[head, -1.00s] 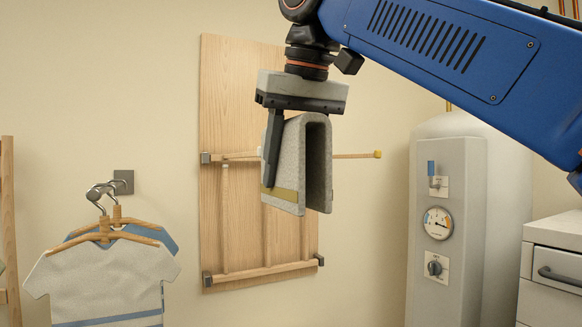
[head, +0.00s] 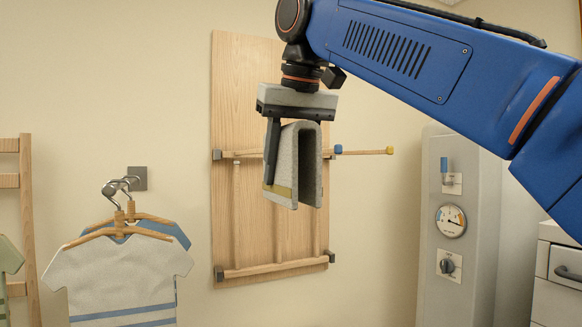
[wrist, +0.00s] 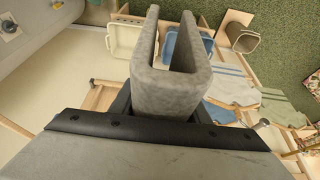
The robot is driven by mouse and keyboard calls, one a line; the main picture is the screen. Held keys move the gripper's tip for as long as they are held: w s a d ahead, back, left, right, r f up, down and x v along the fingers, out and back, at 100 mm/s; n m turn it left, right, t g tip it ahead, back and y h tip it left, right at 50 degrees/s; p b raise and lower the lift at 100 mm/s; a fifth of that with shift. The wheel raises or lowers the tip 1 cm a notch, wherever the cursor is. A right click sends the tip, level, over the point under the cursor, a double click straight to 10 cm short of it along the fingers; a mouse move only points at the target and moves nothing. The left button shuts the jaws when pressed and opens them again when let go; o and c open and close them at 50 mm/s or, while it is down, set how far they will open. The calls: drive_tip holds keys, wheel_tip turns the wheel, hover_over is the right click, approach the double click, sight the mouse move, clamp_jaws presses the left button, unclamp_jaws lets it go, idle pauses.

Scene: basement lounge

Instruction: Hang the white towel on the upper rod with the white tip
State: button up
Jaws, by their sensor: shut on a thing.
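My gripper (head: 271,183) is shut on the white towel (head: 297,165), a thick light-grey fold with a yellowish band near its lower edge. The towel hangs as an upside-down U, its open side down, in front of the wooden rack panel (head: 262,60). In the wrist view the towel (wrist: 175,95) shows its two layers with a gap between. Behind it, an upper rod with a yellow tip (head: 390,150) sticks out to the right; a blue tip (head: 338,149) shows nearer the panel. A pale tip (head: 236,163) shows left of the towel; the towel may hide part of its rod.
A lower rod (head: 275,269) crosses the panel's bottom. Shirts (head: 120,280) on hangers hang from a wall hook (head: 137,178) at left. A boiler with a gauge (head: 451,221) stands at right, beside a white cabinet (head: 560,262). Bins (wrist: 185,50) show in the wrist view.

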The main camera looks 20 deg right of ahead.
drive_tip(key=w+f, duration=0.1)
drive_tip(key=w, duration=1.7)
drive_tip(key=shift+f, duration=0.25)
idle(1.2)
drive_tip(key=shift+w, duration=0.1)
drive_tip(key=o, duration=1.2)
drive_tip(key=shift+o, duration=0.2)
